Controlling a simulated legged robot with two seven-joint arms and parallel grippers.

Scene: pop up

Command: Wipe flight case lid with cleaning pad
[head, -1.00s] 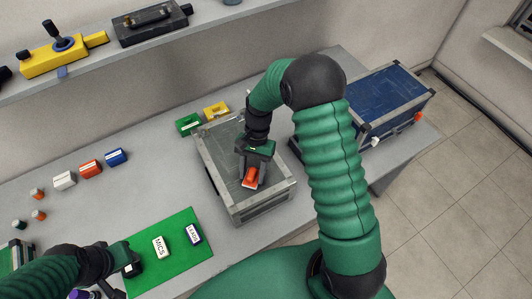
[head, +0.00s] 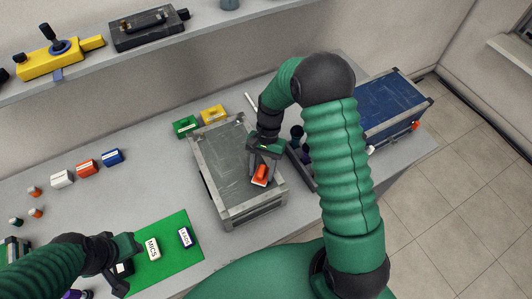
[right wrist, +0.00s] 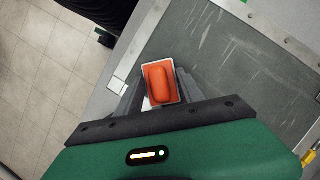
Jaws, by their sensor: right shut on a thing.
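The grey flight case (head: 238,205) stands on the table with its scuffed lid (head: 222,160) facing up. My right gripper (head: 261,174) is shut on the orange cleaning pad (head: 260,176) over the lid's right part. The right wrist view shows the pad (right wrist: 160,84) between the fingers, near the lid's metal edge, with pale scratch marks on the lid (right wrist: 220,50). Whether the pad touches the lid is hard to tell. My left gripper (head: 130,268) is low at the left by the green mat; its fingers are partly hidden.
Green (head: 185,126) and yellow (head: 212,114) blocks sit behind the case. A blue case (head: 395,102) stands to the right, with dark items between.

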